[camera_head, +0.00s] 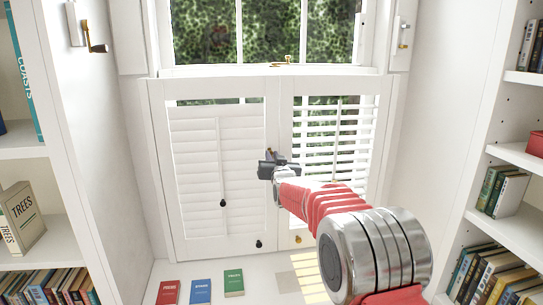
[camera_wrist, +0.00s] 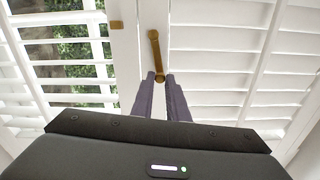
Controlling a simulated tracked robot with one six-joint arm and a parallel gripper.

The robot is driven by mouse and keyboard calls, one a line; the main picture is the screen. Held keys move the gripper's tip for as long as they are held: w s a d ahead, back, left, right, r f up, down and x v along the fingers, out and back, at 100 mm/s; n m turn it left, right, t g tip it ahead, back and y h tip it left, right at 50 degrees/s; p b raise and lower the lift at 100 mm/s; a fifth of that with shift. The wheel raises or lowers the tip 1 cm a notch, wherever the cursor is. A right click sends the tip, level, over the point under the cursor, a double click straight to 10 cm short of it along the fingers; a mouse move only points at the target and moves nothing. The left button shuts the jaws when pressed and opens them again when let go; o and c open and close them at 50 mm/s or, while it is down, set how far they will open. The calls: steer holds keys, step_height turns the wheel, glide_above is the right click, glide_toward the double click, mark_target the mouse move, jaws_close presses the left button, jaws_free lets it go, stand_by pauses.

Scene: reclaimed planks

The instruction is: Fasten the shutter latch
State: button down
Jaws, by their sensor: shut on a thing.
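The two white shutter panels stand closed side by side under the window: the left panel (camera_head: 217,170) has its slats shut, the right panel (camera_head: 335,140) has them open. The brass latch bar (camera_wrist: 154,50) is on the stile of the shut-slat panel, right of the seam in the wrist view. It stands nearly in line with the seam. A small brass plate (camera_wrist: 117,25) sits on the other stile, apart from the bar. My gripper (camera_wrist: 160,76) is shut on the bar's near end; it also shows at the meeting stiles in the head view (camera_head: 270,167), where it hides most of the latch.
Bookshelves flank the alcove, with a tan book (camera_head: 20,215) at left and green books (camera_head: 492,190) at right. Red (camera_head: 168,292), blue (camera_head: 200,291) and green (camera_head: 234,283) books lie below the shutters. Dark knobs (camera_head: 222,203) hang on the left panel.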

steer(key=shift+d+m, duration=0.25)
steer(key=shift+m, duration=0.15)
steer(key=w+d+f+m, duration=0.2)
steer(key=d+f+m, duration=0.4)
steer(key=m, duration=1.3)
steer(key=shift+d, duration=0.5)
steer(key=shift+f, duration=0.1)
steer(key=c, duration=1.7)
jaws_free()
steer(key=shift+f, duration=0.1)
